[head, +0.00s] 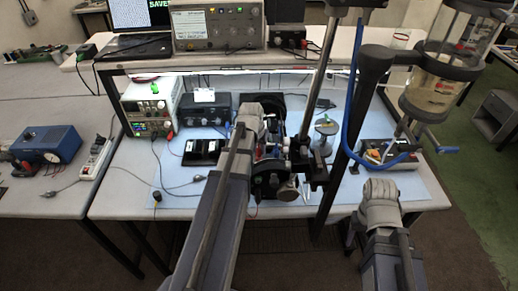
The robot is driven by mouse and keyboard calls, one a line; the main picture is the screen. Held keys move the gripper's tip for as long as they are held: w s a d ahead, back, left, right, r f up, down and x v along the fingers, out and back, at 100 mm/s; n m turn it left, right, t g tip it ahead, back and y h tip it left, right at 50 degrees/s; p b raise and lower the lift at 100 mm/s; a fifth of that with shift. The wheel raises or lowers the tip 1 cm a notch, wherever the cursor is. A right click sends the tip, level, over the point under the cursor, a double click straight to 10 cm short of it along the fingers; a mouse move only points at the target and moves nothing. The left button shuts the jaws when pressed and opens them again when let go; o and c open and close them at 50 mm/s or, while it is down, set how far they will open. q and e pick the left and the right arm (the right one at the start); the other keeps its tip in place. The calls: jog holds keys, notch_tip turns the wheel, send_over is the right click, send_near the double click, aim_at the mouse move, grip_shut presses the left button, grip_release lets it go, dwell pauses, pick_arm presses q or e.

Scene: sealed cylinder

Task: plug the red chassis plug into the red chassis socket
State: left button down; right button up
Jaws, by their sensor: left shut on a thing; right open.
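My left arm reaches up from the bottom middle to the bench. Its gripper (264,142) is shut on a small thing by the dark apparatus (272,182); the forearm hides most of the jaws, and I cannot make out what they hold. My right arm (382,205) comes in at the lower right, and its fingers do not show. I cannot clearly pick out the red chassis plug or the red chassis socket. A boxed unit (388,154) with small red-orange parts stands to the right.
A metal pole and dark stand (345,145) rise between my arms. A glass cylinder (447,65) hangs at upper right with a blue hose. A power supply (149,106) and a black tray (202,152) stand left. Loose cables lie on the blue mat (170,186).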

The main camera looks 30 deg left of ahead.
pick_arm(q)
jog(key=shift+f+b, duration=0.6)
jog(key=c, duration=0.6)
grip_release()
jog(key=shift+r, duration=0.1)
jog(key=p+v, duration=0.7)
jog(key=shift+r+p, duration=0.3)
jog(key=shift+s, duration=0.15)
